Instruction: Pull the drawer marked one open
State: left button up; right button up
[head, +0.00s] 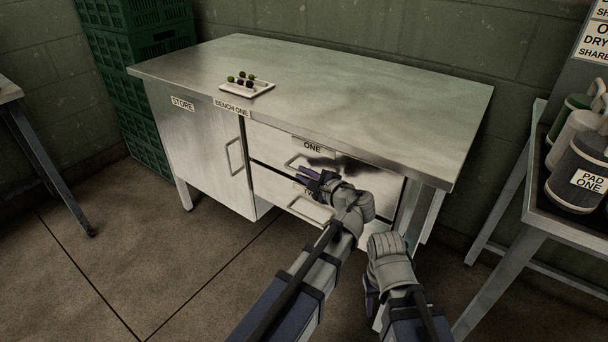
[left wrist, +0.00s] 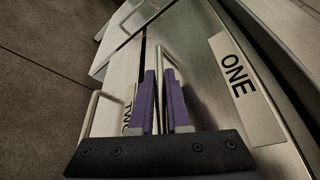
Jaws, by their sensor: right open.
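The drawer marked one (head: 345,165) is the upper drawer at the bench's right front, with a bar handle (head: 294,161) below its ONE label (head: 312,146). It looks about flush with the bench front. My left gripper (head: 307,174) is at this handle. In the left wrist view, the handle (left wrist: 160,62) runs between my left gripper's two purple fingers (left wrist: 163,100); whether they press on it is unclear. The ONE label (left wrist: 237,75) is to the right there. My right gripper (head: 371,301) hangs low in front of the bench, apart from it, its fingers mostly hidden.
Drawer two (head: 275,187), with its own handle, is just below. A STORE cupboard door (head: 200,150) is left of the drawers. A white tray (head: 247,89) with small round things is on the bench top. A side table (head: 575,228) with containers stands at right.

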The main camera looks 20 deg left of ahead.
pick_arm(q)
grip_shut()
jog(key=shift+s, duration=0.1)
dwell(1.0)
